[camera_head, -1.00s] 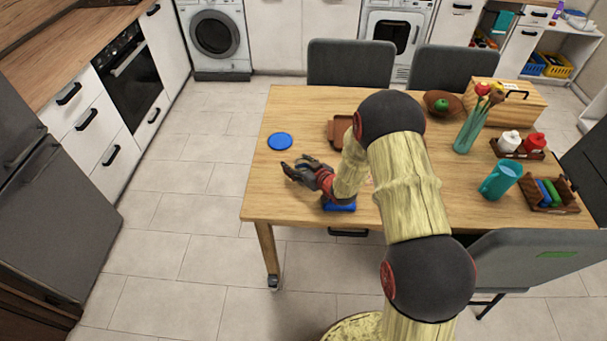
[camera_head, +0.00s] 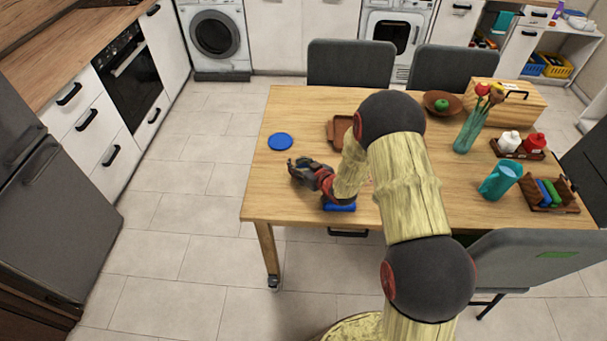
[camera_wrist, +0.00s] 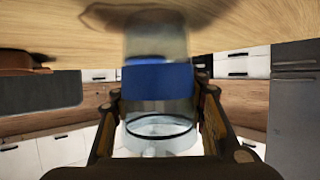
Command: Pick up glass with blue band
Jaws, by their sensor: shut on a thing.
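The glass with the blue band (camera_wrist: 158,84) is clear, with a wide blue stripe around its middle. In the wrist view it stands between the two fingers of my gripper (camera_wrist: 160,115), which are shut on it from both sides. In the head view my gripper (camera_head: 297,172) is low over the left part of the table, and I cannot make out the glass there. In the wrist view the glass reaches the wooden tabletop at the top of the picture; I cannot tell whether it is lifted.
On the wooden table (camera_head: 265,190) a blue disc (camera_head: 280,142) lies behind my gripper, and a flat blue object (camera_head: 339,207) lies beside it. A brown tray (camera_head: 337,130) is partly behind my arm.

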